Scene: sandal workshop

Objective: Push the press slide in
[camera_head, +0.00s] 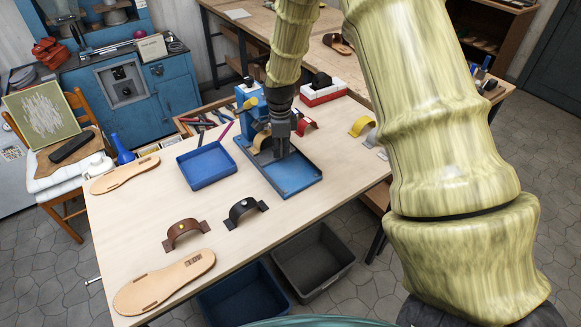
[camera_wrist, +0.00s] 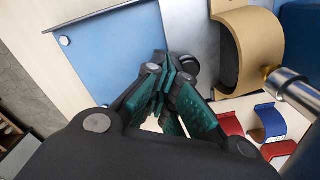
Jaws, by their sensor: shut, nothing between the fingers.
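The blue press (camera_head: 250,98) stands near the far side of the pale table, with a yellow part on its side. A grey metal plate (camera_wrist: 190,28), apparently the slide, lies at that floor's edge beside a tan arched piece (camera_wrist: 246,50). My gripper (camera_head: 282,153) points down over the tray; its green-padded fingers (camera_wrist: 163,85) are shut and empty, close to the plate. I cannot tell whether they touch it.
A second blue tray (camera_head: 207,166) lies to the left. Brown (camera_head: 184,231) and black (camera_head: 245,210) straps and a tan sole (camera_head: 165,282) lie nearer. A red-and-white bin (camera_head: 322,92) and a yellow strap (camera_head: 361,126) stand right. A metal rod (camera_wrist: 292,92) is close in the wrist view.

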